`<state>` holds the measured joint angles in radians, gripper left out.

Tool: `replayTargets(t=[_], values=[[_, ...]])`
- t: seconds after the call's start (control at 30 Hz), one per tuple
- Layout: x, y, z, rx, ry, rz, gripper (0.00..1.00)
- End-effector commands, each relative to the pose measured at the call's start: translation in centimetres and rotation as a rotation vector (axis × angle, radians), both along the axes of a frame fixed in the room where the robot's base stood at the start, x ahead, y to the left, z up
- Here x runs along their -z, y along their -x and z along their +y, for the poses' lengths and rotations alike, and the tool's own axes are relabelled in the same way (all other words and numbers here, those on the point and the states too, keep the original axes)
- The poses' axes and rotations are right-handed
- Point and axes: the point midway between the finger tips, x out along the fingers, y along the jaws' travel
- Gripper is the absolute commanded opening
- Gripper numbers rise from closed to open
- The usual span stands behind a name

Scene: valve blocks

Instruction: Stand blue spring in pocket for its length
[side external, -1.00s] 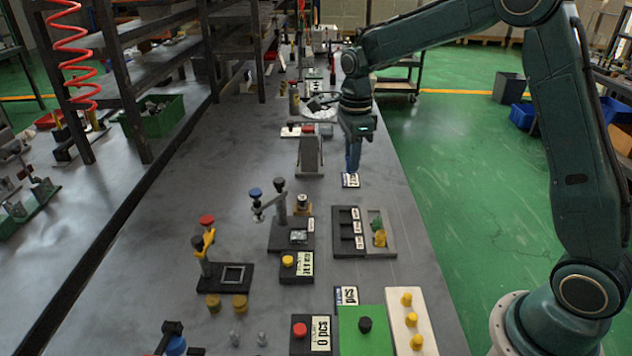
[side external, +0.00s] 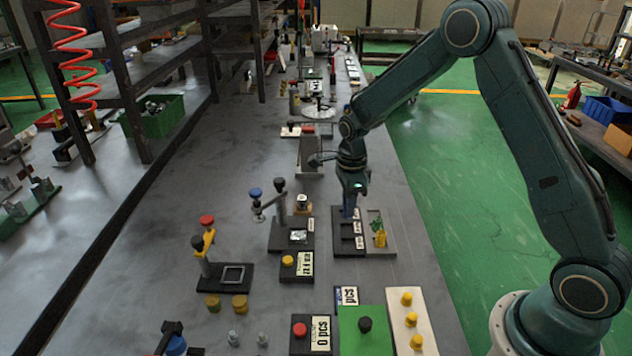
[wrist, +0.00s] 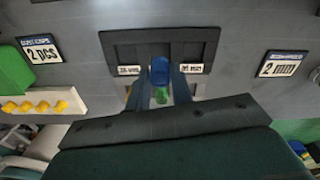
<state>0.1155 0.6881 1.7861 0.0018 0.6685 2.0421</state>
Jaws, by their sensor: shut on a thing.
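In the wrist view a blue spring (wrist: 160,70) is between the fingers of my gripper (wrist: 160,88), which is shut on it. The black pocket block (wrist: 205,35) lies beyond it, with white mm labels beside its pockets. In the side view my gripper (side external: 348,212) points down over the back end of the black block (side external: 349,251). The fingers hide that pocket, and the blue spring cannot be told apart from them there. I cannot tell whether the spring's lower end is inside a pocket or above it.
A grey tray (side external: 388,245) with green and yellow springs (side external: 379,232) adjoins the block on the right. A valve stand (side external: 280,215) and a yellow-button box (side external: 296,265) stand to its left. A green plate (side external: 365,340) and a white board (side external: 413,325) lie nearer the camera.

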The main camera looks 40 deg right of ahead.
Motion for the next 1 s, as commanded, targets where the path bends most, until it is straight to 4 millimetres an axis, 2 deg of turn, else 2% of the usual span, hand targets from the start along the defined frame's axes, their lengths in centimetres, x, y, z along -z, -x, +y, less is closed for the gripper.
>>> replayTargets(t=[0.17, 0.43, 0.93, 0.97, 1.0], values=[[0.9, 0.0, 0.0, 0.0, -0.001, 0.001, 0.0], [3.8, 0.0, 0.0, 0.0, 0.0, 0.001, 0.0], [4.5, 0.0, 0.0, 0.0, 0.0, 0.0, 0.0], [4.6, 0.0, 0.0, 0.0, 0.0, 0.0, 0.24], [4.5, 0.0, 0.0, 0.0, 0.0, 0.0, 0.32]])
